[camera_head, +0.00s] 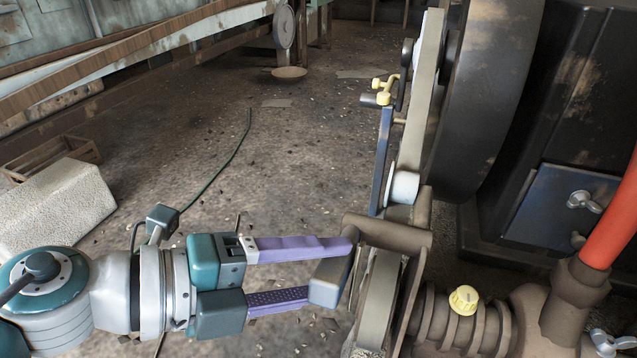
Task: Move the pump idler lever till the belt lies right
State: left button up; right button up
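My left gripper (325,270) reaches in from the left, its two purple fingers spread wide apart. Their tips are at a grey-blue block (331,280) on a brown frame (392,234) beside the belt. The block overlaps the lower fingertip in the picture; I cannot tell whether the fingers press on it. A pale belt (424,95) runs down beside the large dark wheel (486,95) towards a lower pulley (378,300). A blue lever bar (381,160) stands beside the belt near a white roller (404,187). I cannot tell which part is the pump idler lever. My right gripper is out of view.
A brown ribbed pump part (450,325) with a yellow cap (464,300) and a red pipe (612,225) fill the lower right. A yellow-knobbed fitting (384,93) is above the blue bar. A pale stone block (55,205) lies left. The middle floor is mostly clear.

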pick_arm(q)
jog(key=p+v, duration=0.4)
jog(key=v, duration=0.6)
dwell(0.3)
